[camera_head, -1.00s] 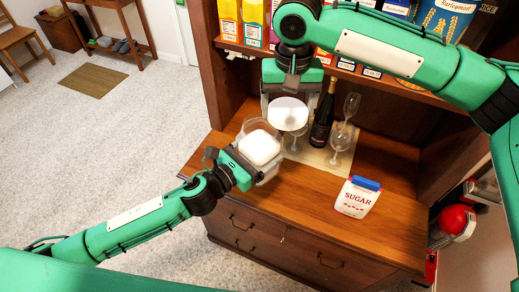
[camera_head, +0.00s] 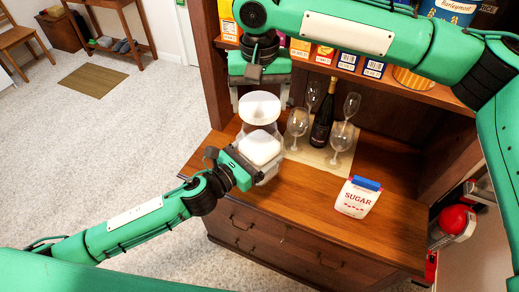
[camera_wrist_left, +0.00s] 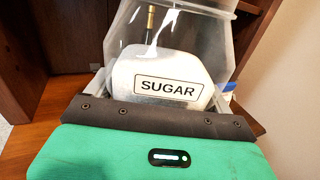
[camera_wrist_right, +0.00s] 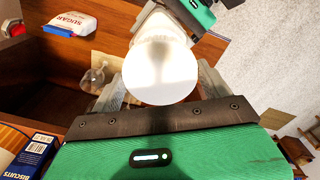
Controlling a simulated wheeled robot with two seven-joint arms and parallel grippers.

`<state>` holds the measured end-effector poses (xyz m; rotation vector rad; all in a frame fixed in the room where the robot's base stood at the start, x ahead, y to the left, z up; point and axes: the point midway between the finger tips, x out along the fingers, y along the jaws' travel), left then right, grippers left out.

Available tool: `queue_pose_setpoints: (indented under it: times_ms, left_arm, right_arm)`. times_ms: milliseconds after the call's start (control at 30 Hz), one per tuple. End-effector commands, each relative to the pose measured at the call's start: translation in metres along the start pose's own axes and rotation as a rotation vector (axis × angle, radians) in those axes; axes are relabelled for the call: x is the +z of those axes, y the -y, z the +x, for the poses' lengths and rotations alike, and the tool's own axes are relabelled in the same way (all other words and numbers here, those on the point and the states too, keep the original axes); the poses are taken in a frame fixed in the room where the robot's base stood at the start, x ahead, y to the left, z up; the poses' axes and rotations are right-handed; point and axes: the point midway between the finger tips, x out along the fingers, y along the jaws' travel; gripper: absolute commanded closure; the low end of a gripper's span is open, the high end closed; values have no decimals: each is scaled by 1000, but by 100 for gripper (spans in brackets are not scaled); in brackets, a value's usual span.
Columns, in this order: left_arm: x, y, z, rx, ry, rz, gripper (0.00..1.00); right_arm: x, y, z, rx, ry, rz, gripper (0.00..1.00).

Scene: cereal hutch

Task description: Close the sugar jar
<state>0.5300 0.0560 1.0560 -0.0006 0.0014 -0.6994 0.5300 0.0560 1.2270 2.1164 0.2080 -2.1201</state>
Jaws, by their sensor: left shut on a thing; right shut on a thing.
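The clear sugar jar (camera_head: 273,172), filled with white sugar, stands near the left front of the wooden counter. Its SUGAR label (camera_wrist_left: 168,89) shows in the left wrist view. My left gripper (camera_head: 257,163) is shut on the jar from the front left. My right gripper (camera_head: 261,97) points down and is shut on the round white lid (camera_head: 261,106), which also shows in the right wrist view (camera_wrist_right: 161,72). The lid is over the jar's mouth, close to its rim. I cannot tell whether they touch.
Several wine glasses (camera_head: 297,122) and a dark bottle (camera_head: 321,117) stand on a mat just right of the jar. A white sugar bag (camera_head: 356,199) with a blue clip stands further right. Boxes (camera_head: 324,54) fill the shelf above. The front counter is clear.

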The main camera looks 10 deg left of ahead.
Motion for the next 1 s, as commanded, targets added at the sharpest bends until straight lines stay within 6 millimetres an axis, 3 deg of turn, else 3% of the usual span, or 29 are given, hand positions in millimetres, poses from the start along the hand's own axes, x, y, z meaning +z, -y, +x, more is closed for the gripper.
queue_pose_setpoints:
  times_ms: [300, 1000]
  left_arm:
    - [2, 0, 0, -1, 4, 1, 64]
    - [2, 0, 0, -1, 4, 1, 64]
  right_arm:
    - [0, 0, 26, 0, 0, 0, 42]
    - [1, 0, 26, 1, -1, 0, 42]
